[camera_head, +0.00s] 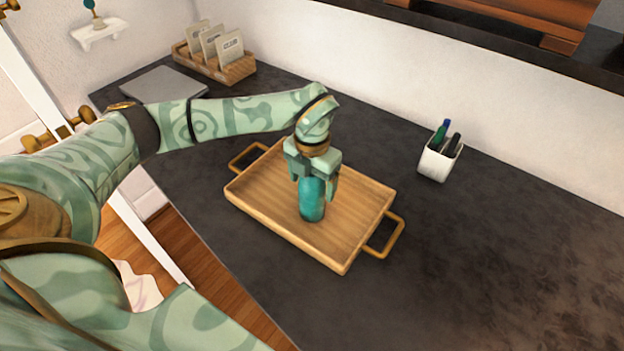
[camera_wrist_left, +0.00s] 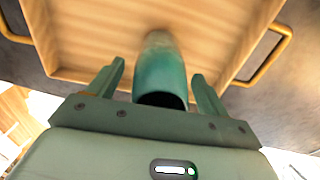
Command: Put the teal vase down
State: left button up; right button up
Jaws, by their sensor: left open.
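The teal vase (camera_head: 312,200) stands upright on the wooden tray (camera_head: 262,215), near the tray's middle. It also shows in the left wrist view (camera_wrist_left: 160,72), with its dark mouth facing the camera. My left gripper (camera_head: 313,190) is directly above and around the vase's upper part. In the left wrist view its two fingers (camera_wrist_left: 158,85) are spread, one on each side of the vase, with a gap to each. The vase's top is hidden behind the gripper in the head view. My right gripper is not in view.
The tray has brass handles at both ends and lies on a dark counter (camera_head: 480,260). A white cup with pens (camera_head: 438,160) stands to the right. A wooden holder with cards (camera_head: 215,65) and a flat grey slab (camera_head: 165,84) lie at the back left. The counter's right side is clear.

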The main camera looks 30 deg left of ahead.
pick_arm(q)
notch_tip(320, 180, up, 12)
jog(key=p, duration=0.2)
jog(key=shift+r+p, duration=0.15)
jog(key=shift+p, duration=0.2)
dwell(0.3)
